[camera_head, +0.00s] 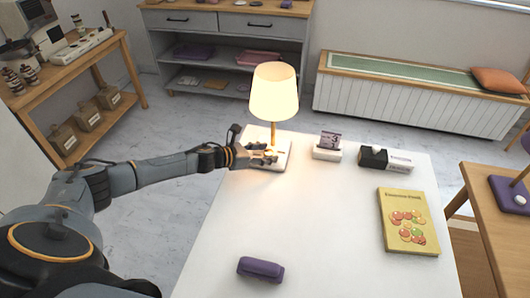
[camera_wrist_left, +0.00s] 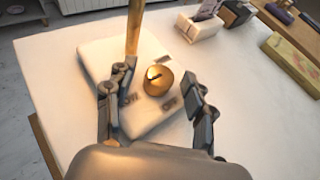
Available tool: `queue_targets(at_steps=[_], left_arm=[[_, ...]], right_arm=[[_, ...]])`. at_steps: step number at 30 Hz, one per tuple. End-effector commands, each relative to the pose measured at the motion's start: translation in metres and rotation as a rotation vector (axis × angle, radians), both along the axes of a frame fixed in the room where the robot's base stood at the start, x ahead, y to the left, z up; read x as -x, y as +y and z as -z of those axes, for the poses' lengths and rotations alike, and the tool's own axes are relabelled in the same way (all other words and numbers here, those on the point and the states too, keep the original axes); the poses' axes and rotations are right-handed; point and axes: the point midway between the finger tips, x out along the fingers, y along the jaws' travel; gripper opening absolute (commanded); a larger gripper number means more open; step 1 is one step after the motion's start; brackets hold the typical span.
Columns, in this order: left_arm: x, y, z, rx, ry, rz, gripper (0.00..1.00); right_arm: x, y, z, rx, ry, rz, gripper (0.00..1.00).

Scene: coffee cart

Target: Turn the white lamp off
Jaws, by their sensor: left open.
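The white lamp stands at the far left of the white table, its shade (camera_head: 274,92) glowing warm. In the left wrist view its white base (camera_wrist_left: 98,55) carries a brass post (camera_wrist_left: 134,30) and a round brass knob (camera_wrist_left: 158,81) with a dark mark on top. An ON label (camera_wrist_left: 130,98) lies to the knob's lower left and an OFF label (camera_wrist_left: 169,104) to its lower right. My left gripper (camera_head: 266,154) is at the base, open, its fingers on either side of the knob with gaps visible. It also shows in the left wrist view (camera_wrist_left: 156,76). My right gripper is out of view.
On the table (camera_head: 318,230) are a white card holder (camera_head: 327,153), a black-and-white box (camera_head: 385,158), a yellow book (camera_head: 407,222) and a purple case (camera_head: 260,269). The table's middle is clear. A wooden shelf (camera_head: 75,50) stands at left.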

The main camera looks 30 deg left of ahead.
Motion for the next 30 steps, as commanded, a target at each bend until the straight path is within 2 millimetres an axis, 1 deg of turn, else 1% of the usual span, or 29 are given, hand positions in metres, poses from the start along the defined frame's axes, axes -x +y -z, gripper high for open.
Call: queue_targets(at_steps=[5,6,8,9,11,12,13,14,23,30], left_arm=[[0.000,0.000,0.000,0.000,0.000,0.001,0.54],[0.000,0.000,0.000,0.000,0.000,0.001,0.50],[0.000,0.000,0.000,0.000,0.000,0.001,0.38],[0.000,0.000,0.000,0.000,0.000,0.001,0.29],[0.000,0.000,0.000,0.000,0.000,0.001,0.17],[0.000,0.000,0.000,0.000,0.000,0.001,0.09],[0.000,0.000,0.000,0.000,0.000,0.001,0.03],[0.000,0.000,0.000,0.000,0.000,0.001,0.00],[0.001,-0.002,0.000,0.003,0.000,-0.030,0.00],[0.003,-0.005,-0.001,0.005,0.002,-0.159,0.00]], right_arm=[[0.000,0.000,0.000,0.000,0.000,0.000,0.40],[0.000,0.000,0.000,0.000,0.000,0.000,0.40],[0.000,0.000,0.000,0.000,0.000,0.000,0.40],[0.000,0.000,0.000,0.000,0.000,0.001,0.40],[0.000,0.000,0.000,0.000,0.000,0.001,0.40],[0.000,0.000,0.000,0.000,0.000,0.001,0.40],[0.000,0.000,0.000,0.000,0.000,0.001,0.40],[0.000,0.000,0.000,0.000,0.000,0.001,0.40],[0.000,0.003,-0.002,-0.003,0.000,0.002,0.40],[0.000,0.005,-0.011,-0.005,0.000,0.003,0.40]])
